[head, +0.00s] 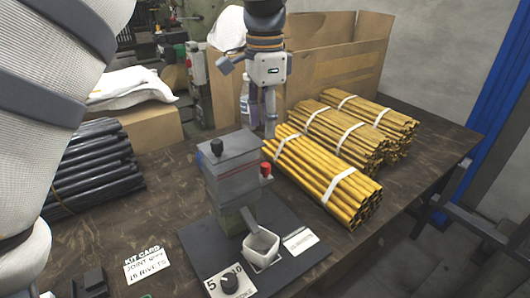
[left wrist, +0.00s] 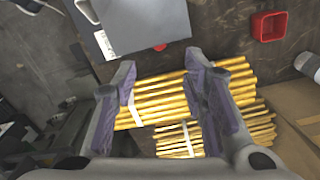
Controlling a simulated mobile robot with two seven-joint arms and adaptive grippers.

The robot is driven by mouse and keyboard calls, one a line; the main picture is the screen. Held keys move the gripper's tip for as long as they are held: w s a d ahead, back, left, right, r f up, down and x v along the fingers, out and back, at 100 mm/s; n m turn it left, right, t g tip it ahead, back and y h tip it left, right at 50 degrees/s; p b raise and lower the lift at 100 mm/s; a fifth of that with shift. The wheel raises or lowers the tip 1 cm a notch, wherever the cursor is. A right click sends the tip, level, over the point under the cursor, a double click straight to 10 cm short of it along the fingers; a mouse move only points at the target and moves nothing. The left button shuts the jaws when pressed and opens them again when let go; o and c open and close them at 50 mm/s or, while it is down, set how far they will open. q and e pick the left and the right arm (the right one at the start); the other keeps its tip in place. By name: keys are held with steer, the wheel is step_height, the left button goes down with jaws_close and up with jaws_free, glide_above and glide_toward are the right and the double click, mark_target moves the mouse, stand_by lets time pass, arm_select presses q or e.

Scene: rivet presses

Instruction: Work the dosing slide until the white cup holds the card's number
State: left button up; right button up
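The grey dosing press (head: 232,170) stands on a dark base plate, with a black knob on top and a red knob (head: 265,169) at its right side. The white cup (head: 250,254) sits below its chute; its contents cannot be made out. A dial (head: 229,284) marked 5 and 10 is in front. The kit card (head: 147,265) lies to the left and seems to read 18 rivets. My left gripper (head: 270,131) points down behind the press, beside the yellow tubes. The left wrist view shows its fingers (left wrist: 162,80) apart and empty. My right gripper is not seen.
Bundles of yellow tubes (head: 325,178) lie right of the press, and black tubes (head: 95,165) lie left. A cardboard box (head: 340,60) stands behind. A red container (left wrist: 268,26) shows in the left wrist view. A white label (head: 300,240) lies right of the cup.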

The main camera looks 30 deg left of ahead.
mark_target(264, 165)
arm_select(q)
step_height(264, 165, down, 10)
steer(key=shift+s+f, duration=0.1)
steer(key=shift+f, duration=0.15)
